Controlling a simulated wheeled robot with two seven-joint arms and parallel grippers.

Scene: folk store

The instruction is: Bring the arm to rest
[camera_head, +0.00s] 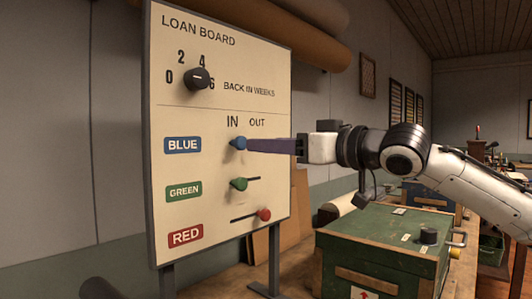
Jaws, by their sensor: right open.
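The loan board (222,205) stands upright at the left. Its blue slider knob (238,143) is under IN; its slot is hidden behind my finger. The green knob (238,184) is at the left, IN end of its slot. The red knob (264,214) is at the right, OUT end. The black dial (197,79) sits among the numbers 0 to 6; its exact setting is hard to read. My right gripper (251,146) comes in from the right, open, its purple fingers level with the blue knob and ending at its right side. Contact cannot be told. My left gripper is out of view.
A green wooden box (370,247) with a dark knob on top stands on the bench below my right arm. Large brown rolls (270,30) hang above the board. The air between board and box looks clear.

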